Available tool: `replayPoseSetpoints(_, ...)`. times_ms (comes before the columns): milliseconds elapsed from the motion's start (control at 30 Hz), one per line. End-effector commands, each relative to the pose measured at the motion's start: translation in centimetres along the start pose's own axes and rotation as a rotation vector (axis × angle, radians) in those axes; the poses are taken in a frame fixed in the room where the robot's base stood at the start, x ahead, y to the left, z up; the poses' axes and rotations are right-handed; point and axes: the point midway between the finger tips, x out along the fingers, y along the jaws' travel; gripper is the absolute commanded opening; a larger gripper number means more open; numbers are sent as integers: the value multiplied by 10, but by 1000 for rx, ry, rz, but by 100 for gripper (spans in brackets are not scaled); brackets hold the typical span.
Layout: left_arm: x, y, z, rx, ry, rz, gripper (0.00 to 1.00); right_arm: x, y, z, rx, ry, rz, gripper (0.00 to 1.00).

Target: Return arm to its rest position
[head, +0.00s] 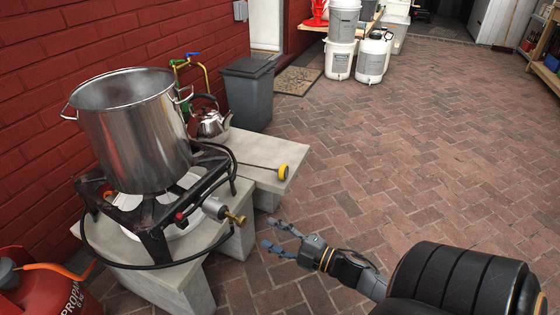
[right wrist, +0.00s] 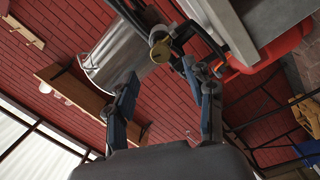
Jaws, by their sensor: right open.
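My right gripper (head: 271,234) is in the lower middle of the head view, its arm coming in from the lower right. Its two fingers are apart with nothing between them. It is just right of the burner's brass valve (head: 234,218), and I see no contact. In the right wrist view the open fingers (right wrist: 160,88) frame the brass valve (right wrist: 161,50) and part of the steel pot (right wrist: 115,55) beyond them. The large steel pot (head: 137,130) stands upright on the black burner stand (head: 152,222). My left gripper is in neither view.
A steel kettle (head: 211,123) and a yellow-ended rod (head: 262,168) are on the concrete bench (head: 265,150). A red propane tank (head: 45,290) is at the lower left. A grey bin (head: 247,95) and white buckets (head: 340,58) stand farther back. The brick floor at right is clear.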

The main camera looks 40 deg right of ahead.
Motion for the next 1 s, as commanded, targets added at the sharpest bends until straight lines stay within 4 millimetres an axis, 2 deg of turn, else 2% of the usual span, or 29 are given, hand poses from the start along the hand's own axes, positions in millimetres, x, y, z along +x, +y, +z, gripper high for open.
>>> replayPoseSetpoints(100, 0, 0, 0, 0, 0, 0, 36, -15, -1, 0, 1, -1, -1, 54)
replayPoseSetpoints(233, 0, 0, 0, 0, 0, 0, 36, -22, 0, 0, 0, 1, 1, 54)
replayPoseSetpoints(833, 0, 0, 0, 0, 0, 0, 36, -21, 0, -2, 4, 0, 3, 54)
replayPoseSetpoints(933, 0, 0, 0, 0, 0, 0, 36, -12, 2, -14, 55, -12, 23, 54)
replayPoseSetpoints(1000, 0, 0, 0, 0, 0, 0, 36, 2, 5, -34, 140, -32, 53, 54)
